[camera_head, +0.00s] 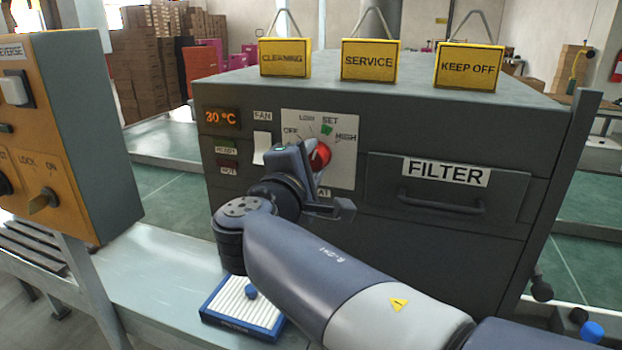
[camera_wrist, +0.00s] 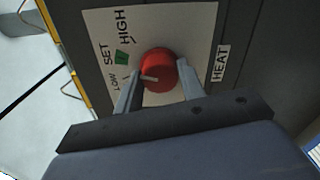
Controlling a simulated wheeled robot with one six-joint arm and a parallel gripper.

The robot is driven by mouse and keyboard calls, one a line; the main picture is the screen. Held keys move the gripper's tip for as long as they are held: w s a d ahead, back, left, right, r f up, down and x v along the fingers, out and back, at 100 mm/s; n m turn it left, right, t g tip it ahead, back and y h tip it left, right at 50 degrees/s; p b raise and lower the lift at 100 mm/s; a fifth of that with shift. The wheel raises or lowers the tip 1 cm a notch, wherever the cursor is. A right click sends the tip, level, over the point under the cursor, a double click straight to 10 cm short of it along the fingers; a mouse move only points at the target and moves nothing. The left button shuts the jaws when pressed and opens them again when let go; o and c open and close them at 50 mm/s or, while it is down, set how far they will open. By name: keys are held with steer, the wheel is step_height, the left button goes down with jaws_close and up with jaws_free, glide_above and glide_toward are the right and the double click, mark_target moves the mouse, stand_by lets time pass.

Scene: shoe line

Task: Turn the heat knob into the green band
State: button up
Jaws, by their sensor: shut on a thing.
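The red heat knob (camera_head: 320,157) sits on a white dial plate (camera_head: 345,175) on the front of the grey machine. It also shows in the wrist view (camera_wrist: 162,66), with a white pointer mark directed roughly at LOW. The green band (camera_head: 326,130) lies by SET, and it also shows in the wrist view (camera_wrist: 121,57); the pointer is outside it. My gripper (camera_head: 318,165) is shut on the knob, with one finger on each side in the wrist view (camera_wrist: 160,85). OFF is hidden in the wrist view.
A display (camera_head: 222,117) appears to read 30 °C. A filter drawer (camera_head: 440,192) with a handle is right of the dial. Yellow signs (camera_head: 369,61) stand on top. An orange control box (camera_head: 60,150) is at left. A blue-framed filter (camera_head: 225,320) lies on the bench below.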

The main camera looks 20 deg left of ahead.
steer(key=shift+m+b, duration=0.35)
steer(key=shift+m, duration=0.15)
steer(key=o, duration=1)
steer(key=shift+s, duration=0.1)
steer(key=s, duration=1)
steer(key=shift+s+a+p, duration=0.3)
steer(key=shift+a+p, duration=0.1)
steer(key=shift+w, duration=0.1)
steer(key=w, duration=1)
steer(key=shift+w+d+b, duration=0.3)
steer(key=shift+w+d, duration=0.1)
steer(key=shift+s, duration=0.1)
